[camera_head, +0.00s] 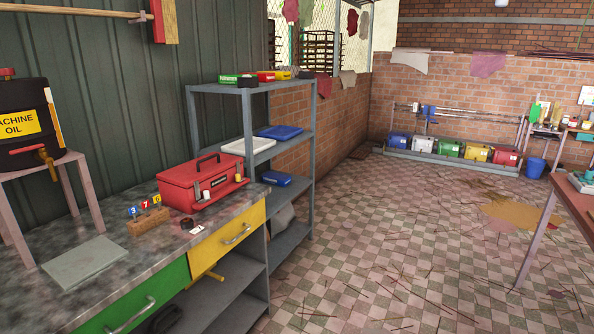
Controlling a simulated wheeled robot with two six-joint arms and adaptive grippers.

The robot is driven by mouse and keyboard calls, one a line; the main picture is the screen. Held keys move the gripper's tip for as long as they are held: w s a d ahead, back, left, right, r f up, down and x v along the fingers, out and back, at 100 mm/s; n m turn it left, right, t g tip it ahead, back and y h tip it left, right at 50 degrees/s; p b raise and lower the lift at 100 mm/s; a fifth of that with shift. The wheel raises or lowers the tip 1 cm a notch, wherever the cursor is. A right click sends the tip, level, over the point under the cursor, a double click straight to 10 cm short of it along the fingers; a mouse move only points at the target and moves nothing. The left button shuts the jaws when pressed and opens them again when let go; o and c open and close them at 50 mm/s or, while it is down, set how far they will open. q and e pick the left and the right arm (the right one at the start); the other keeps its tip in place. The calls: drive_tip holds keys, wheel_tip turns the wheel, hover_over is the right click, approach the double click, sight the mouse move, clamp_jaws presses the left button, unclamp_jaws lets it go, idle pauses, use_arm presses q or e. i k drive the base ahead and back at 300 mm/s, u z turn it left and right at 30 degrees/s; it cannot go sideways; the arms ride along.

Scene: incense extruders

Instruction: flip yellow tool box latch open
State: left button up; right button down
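A red tool box (180,187) with a dark handle on its lid stands on the workbench. Its lid looks closed. Two small pale latch-like parts are on its front: a whitish left one (206,195) and a right one (238,177) that looks yellowish. They are too small to tell whether either is flipped open. A yellow box (476,152) stands far off in a row by the back brick wall, too small to show any latch. Neither of my grippers is in view.
The workbench (120,258) has green and yellow drawers. A number block (149,221) and a flat grey slab (84,262) lie on it. A black oil drum (27,125) stands at left. A grey shelf (250,130) stands behind the tool box. The tiled floor at right is mostly open.

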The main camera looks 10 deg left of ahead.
sight(239, 179)
drive_tip(key=z, duration=0.05)
drive_tip(key=i, duration=1.05)
drive_tip(key=u, duration=1.1)
drive_tip(key=i, duration=0.65)
drive_tip(key=u, duration=0.65)
